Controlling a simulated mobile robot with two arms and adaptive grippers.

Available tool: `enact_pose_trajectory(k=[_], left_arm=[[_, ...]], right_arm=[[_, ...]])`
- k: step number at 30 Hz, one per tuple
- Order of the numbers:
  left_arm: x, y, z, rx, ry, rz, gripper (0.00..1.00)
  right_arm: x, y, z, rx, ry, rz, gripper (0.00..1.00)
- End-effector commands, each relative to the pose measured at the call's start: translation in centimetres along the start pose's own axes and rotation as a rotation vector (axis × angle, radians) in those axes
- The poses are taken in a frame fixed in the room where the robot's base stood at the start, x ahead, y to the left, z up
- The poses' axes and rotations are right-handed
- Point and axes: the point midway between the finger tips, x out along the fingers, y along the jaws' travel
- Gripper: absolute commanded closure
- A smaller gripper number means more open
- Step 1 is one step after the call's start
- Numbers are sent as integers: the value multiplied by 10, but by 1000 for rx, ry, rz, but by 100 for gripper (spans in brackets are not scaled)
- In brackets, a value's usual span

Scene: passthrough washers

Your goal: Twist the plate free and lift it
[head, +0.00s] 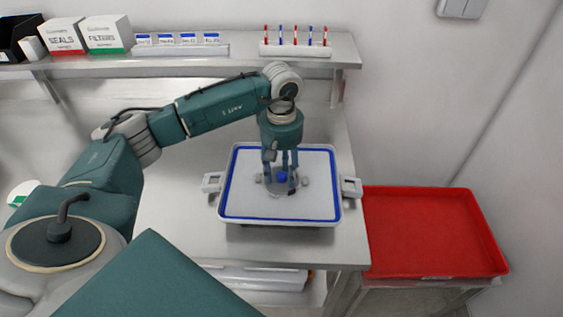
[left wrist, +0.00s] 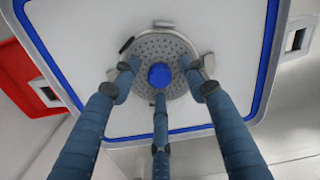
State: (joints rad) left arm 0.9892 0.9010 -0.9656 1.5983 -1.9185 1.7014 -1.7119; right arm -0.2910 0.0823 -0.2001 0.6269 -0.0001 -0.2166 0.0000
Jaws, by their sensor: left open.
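The plate (left wrist: 178,53) is a round grey disc with many small holes and a blue knob (left wrist: 159,75) at its centre. It sits in the middle of the white, blue-edged tray-like basin (head: 240,207) on the steel bench. Small grey tabs stand at the plate's rim. My left gripper (head: 280,181) points down over the plate, its fingers spread around the blue knob. In the left wrist view its three fingertips (left wrist: 158,91) are apart, near the plate's rim; I cannot tell whether they touch it. The fingers partly hide the plate. My right gripper is not in view.
A red tray (head: 435,232) stands right of the bench, its visible floor empty. Grey handles (head: 351,187) stick out from the basin's sides. A back shelf holds boxes (head: 105,35), blue-labelled items (head: 188,40) and a rack of red and blue sticks (head: 296,49). Bare bench lies left of the basin.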

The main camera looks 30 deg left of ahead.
Motion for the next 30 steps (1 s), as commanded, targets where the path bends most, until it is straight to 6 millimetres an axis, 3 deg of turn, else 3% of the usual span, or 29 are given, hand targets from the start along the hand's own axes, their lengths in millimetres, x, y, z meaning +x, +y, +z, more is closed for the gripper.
enact_pose_trajectory(k=[7,14,20,30], left_arm=[[1,0,0,0,0,0,56],[1,0,0,0,0,0,100],[1,0,0,-50,0,0,100],[0,0,0,-544,0,0,100]], right_arm=[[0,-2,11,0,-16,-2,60],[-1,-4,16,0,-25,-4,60],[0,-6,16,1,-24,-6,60],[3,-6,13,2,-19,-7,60]])
